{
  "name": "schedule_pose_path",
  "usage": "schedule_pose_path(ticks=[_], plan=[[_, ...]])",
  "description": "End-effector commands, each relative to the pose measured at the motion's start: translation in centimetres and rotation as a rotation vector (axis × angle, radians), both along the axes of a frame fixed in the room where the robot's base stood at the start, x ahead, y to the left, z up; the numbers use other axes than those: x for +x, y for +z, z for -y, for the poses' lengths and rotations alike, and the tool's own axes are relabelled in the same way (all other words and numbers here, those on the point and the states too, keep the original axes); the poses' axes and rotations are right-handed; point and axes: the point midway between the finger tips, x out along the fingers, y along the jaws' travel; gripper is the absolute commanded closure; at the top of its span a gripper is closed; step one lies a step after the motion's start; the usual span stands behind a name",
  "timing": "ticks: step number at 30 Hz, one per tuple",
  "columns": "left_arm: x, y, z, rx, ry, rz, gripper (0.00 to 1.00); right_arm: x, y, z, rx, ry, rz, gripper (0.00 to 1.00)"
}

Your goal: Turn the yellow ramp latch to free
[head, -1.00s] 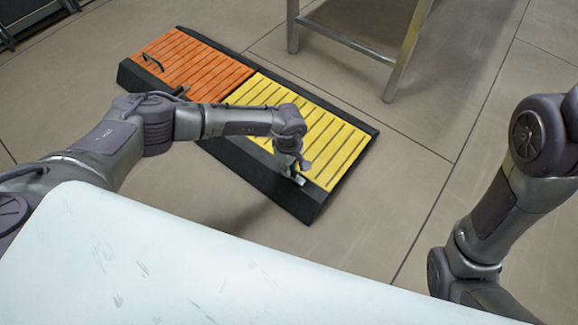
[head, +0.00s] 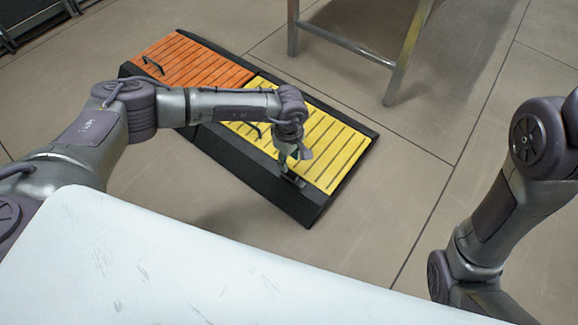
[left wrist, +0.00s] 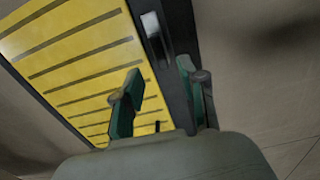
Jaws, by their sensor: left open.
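The yellow ramp (head: 322,150) is a slatted panel with a black border, lying on the floor beyond the pale top. A small latch with a light grey tab (left wrist: 151,25) sits on the black edge strip in the left wrist view. In the head view that spot on the ramp's near edge is small and partly hidden by my gripper. My left gripper (head: 293,158) points down just above this edge. In the left wrist view its two green-padded fingers (left wrist: 160,92) are apart with nothing between them, and the latch lies beyond their tips. My right gripper is out of view.
An orange ramp (head: 190,62) with a dark handle adjoins the yellow one at upper left. A metal-legged table or stand (head: 405,55) is behind on the right. A scratched pale surface (head: 150,260) fills the foreground. Floor right of the ramps is clear.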

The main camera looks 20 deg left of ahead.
Motion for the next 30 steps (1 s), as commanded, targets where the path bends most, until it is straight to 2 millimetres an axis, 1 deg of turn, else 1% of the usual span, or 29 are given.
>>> schedule_pose_path(ticks=[1, 3, 6, 10, 15, 28, 30], plan=[[0.1, 1.2, 0.0, -0.001, 0.001, 0.003, 0.58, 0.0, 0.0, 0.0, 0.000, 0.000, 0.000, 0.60], [0.1, 2.5, 0.0, 0.000, 0.000, 0.003, 0.58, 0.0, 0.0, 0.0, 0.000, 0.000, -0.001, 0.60], [0.0, 4.0, 0.0, 0.000, 0.000, 0.001, 0.58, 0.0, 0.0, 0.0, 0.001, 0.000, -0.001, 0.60], [0.0, 5.2, 0.0, 0.001, 0.000, 0.000, 0.58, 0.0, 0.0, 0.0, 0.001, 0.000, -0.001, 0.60], [0.0, 5.6, 0.0, 0.000, 0.001, -0.001, 0.58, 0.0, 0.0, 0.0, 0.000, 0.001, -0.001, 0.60], [0.0, 5.6, 0.0, -0.001, 0.001, -0.001, 0.58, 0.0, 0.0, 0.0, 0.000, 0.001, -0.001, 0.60], [-0.4, 5.6, 0.5, -0.014, 0.003, -0.012, 0.58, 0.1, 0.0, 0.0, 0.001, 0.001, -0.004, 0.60]])
